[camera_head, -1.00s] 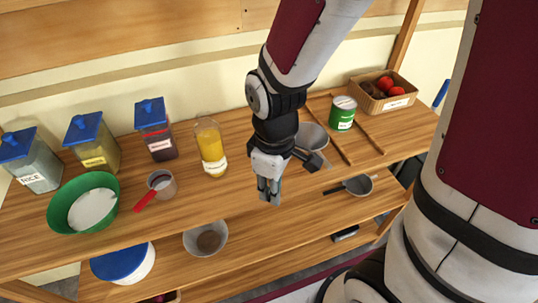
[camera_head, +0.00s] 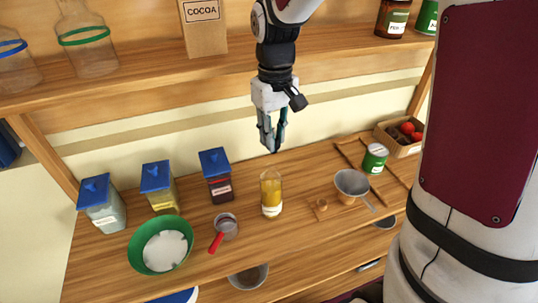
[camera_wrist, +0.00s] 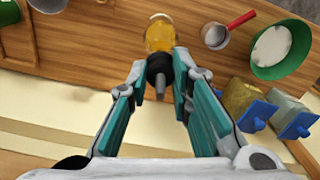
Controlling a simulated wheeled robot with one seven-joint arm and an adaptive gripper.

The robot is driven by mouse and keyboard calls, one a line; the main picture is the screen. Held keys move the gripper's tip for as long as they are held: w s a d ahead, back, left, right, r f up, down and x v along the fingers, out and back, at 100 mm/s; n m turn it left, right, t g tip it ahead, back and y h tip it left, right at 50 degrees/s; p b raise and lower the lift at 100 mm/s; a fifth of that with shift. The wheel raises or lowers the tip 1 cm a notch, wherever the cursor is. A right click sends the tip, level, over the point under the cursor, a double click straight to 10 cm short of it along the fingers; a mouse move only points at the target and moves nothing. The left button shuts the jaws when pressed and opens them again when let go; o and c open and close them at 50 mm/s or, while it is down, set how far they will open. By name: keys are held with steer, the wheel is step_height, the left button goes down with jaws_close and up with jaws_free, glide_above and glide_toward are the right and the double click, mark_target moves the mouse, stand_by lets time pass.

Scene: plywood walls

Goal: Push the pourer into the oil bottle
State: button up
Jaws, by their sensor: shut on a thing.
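The oil bottle (camera_head: 271,196) stands upright on the counter, clear glass with yellow oil and a pale label. My gripper (camera_head: 273,146) is above it and slightly behind in the picture, fingers pointing down. In the wrist view the gripper (camera_wrist: 159,72) is closed on the dark pourer (camera_wrist: 158,68), which has a grey spout pointing back toward the palm. The pourer lies in line with the bottle (camera_wrist: 160,36) there, overlapping its near end. In the head view a gap shows between the fingertips and the bottle, so the pourer appears apart from it. The bottle's mouth is hard to make out.
A red-handled measuring cup (camera_head: 227,226) and green bowl (camera_head: 140,245) are left of the bottle. Blue-lidded jars (camera_head: 217,180) stand behind. A small wooden piece (camera_head: 320,209), funnel (camera_head: 352,185) and green can (camera_head: 375,158) are right. An upper shelf (camera_head: 150,75) is behind my arm.

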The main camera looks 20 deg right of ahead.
steer(key=shift+w+a+r, duration=0.1)
steer(key=shift+w+r, duration=0.15)
steer(key=shift+r, duration=0.2)
steer(key=shift+w+f, duration=0.15)
steer(key=shift+f, duration=0.35)
steer(key=shift+f+b, duration=1)
steer(key=shift+f, duration=1.65)
steer(key=shift+f+p, duration=0.15)
steer(key=shift+p, duration=0.25)
steer(key=shift+f, duration=0.7)
stand_by(0.9)
steer(key=o, duration=1.4)
steer(key=shift+r, duration=0.15)
